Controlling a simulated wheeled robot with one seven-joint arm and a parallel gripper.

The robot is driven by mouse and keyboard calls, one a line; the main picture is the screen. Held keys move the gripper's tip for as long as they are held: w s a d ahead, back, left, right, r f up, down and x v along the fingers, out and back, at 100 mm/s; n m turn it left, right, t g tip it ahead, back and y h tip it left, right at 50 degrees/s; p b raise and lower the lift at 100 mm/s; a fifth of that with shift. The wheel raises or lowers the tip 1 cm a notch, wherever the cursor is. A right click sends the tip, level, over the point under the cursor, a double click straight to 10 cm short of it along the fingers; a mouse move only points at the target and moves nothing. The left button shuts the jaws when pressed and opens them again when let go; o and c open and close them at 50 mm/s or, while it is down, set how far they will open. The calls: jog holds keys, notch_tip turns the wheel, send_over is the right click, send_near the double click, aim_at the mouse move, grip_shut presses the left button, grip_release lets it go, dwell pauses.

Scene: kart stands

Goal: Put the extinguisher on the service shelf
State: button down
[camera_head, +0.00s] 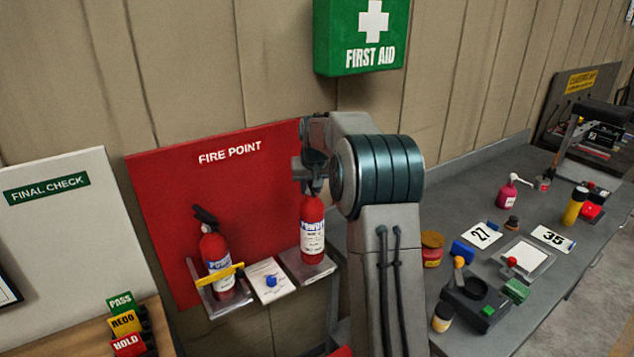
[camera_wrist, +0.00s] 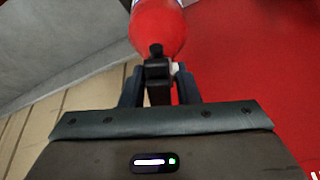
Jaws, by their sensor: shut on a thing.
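A red extinguisher (camera_head: 312,228) with a white label stands upright at the right shelf (camera_head: 318,272) of the red fire point board. Its base looks level with that shelf, but I cannot tell whether it touches. My gripper (camera_head: 311,186) is above it, shut on its top. In the wrist view the red body (camera_wrist: 158,30) lies just beyond my gripper (camera_wrist: 158,78), whose fingers close on the dark top part. A second red extinguisher (camera_head: 214,255) sits on the left shelf (camera_head: 222,306), behind a yellow bar (camera_head: 220,275). My arm hides part of the board's right side.
A white card with a blue knob (camera_head: 270,281) lies between the two shelves. A grey bench (camera_head: 470,220) at right carries numbered cards, bottles and tools. A green first aid box (camera_head: 360,38) hangs above. PASS, REDO and HOLD tags (camera_head: 125,324) stand lower left.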

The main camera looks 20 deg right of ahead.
aim_at(312, 194)
jog(key=shift+f+p, duration=0.65)
jog(key=shift+f, duration=1.2)
jog(key=c, duration=1.5)
grip_release()
jog(key=shift+f, duration=0.3)
jog(key=o, duration=0.4)
jog(key=shift+r, duration=0.1)
jog(key=shift+s, duration=0.1)
jog(key=shift+r, duration=0.1)
